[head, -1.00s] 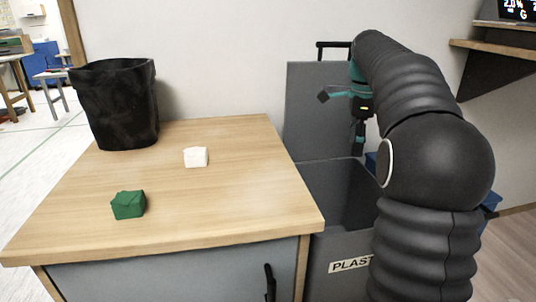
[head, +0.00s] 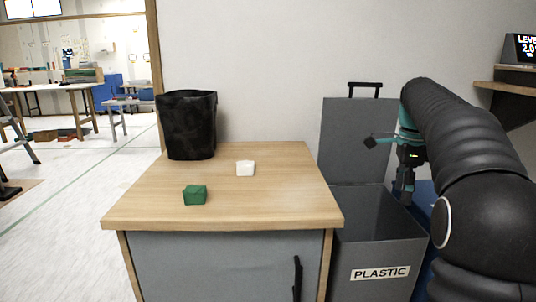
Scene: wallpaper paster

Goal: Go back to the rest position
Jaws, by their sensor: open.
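My gripper (head: 385,165) is at the right in the head view, at the end of my black arm. Its fingers are spread, and I see nothing between them. It hangs above the open grey bin labelled PLASTIC (head: 345,262), in front of that bin's raised lid (head: 345,135).
A wooden-topped cabinet (head: 255,212) stands left of the bin. On it are a green block (head: 195,195), a white block (head: 245,168) and a black bin (head: 188,130). A blue bin (head: 425,190) is partly hidden behind my arm. The floor at left (head: 70,200) is largely clear.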

